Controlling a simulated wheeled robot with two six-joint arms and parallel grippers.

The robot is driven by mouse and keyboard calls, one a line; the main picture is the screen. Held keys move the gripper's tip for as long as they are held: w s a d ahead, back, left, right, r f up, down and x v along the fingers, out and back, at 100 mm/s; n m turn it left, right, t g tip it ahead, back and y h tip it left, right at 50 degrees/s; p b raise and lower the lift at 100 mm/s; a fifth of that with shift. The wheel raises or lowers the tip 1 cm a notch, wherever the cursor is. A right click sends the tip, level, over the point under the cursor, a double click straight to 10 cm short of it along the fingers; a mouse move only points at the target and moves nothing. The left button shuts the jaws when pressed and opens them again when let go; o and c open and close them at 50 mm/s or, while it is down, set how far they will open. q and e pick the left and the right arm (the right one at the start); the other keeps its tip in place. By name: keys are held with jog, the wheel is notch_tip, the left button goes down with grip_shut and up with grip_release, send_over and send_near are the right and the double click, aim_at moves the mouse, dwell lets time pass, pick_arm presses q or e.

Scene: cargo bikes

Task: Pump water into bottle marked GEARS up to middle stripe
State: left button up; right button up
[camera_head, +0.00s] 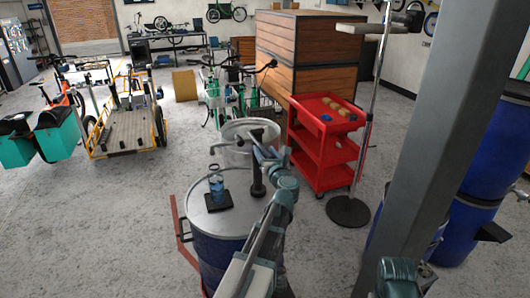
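A small clear bottle (216,186) with bluish contents stands on a black square pad (217,201). Its marking and stripes are too small to read. The pad lies on the pale lid of a blue drum (213,222). A dark upright pump (257,178) stands on the lid to the right of the bottle, with its head at the top. My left gripper (261,146) is at the pump's head, apart from the bottle. Its fingers are too small and dark to tell whether they grip the handle. My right arm shows only at the bottom right, and its gripper is not visible.
A pale bucket-like container (250,126) is just behind the drum. A red cart (322,150) and a round-based stand (348,211) are behind right. A grey post (425,145) and blue barrels (470,228) fill the right. Cargo bikes (125,128) stand at the left; floor between is clear.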

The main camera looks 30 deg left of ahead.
pick_arm(q)
grip_shut()
dwell(1.3)
